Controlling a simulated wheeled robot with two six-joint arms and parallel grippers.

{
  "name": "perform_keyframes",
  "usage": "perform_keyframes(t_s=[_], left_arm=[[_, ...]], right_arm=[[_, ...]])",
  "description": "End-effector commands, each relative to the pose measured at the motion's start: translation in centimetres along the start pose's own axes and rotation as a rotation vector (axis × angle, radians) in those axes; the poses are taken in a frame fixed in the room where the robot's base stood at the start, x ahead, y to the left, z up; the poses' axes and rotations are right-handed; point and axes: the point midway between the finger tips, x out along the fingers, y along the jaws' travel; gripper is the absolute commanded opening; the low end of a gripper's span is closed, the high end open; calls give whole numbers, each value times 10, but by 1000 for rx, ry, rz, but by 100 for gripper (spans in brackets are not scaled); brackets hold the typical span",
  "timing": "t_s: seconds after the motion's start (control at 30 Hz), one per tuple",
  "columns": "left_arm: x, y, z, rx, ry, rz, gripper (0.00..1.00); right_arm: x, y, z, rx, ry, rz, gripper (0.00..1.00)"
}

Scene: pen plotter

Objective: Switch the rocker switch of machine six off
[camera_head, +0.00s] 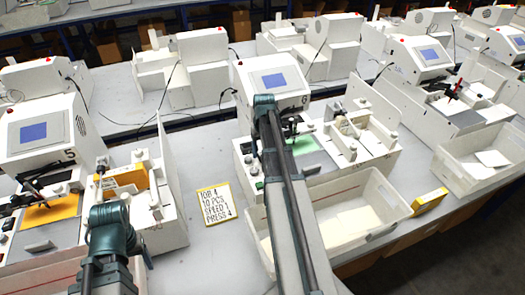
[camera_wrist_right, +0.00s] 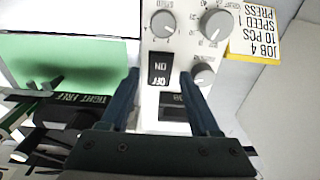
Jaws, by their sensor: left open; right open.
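Machine six (camera_head: 275,75) is the white machine at centre in the head view, with a blue screen and a partly covered 6. Its black rocker switch (camera_wrist_right: 160,68) shows in the right wrist view on a white panel, with ON and OFF lettering upside down. I cannot tell which half is pressed. My right gripper (camera_wrist_right: 160,74) is open and empty, its two fingertips to either side of the switch in the picture; contact is not visible. In the head view my right arm hides the switch. My left gripper (camera_head: 112,188) is open near the machine marked 5 (camera_head: 45,125).
Grey knobs (camera_wrist_right: 217,25) surround the switch. A yellow-edged job card (camera_head: 217,204) lies left of machine six. A white bin (camera_head: 375,225) with paper stands in front, and a yellow box (camera_head: 430,200) is beside it. More machines stand behind.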

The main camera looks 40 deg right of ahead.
Motion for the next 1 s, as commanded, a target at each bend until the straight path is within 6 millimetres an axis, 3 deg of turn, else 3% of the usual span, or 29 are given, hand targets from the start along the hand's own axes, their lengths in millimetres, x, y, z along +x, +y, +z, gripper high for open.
perform_keyframes(t_s=[0.8, 1.0], left_arm=[[-118, -11, 7, -13, -1, 3, 67], [-131, -12, 8, -11, -2, 3, 67]], right_arm=[[-119, 0, 0, 0, -1, 0, 62], [-132, 0, 0, 0, -1, 0, 62]])
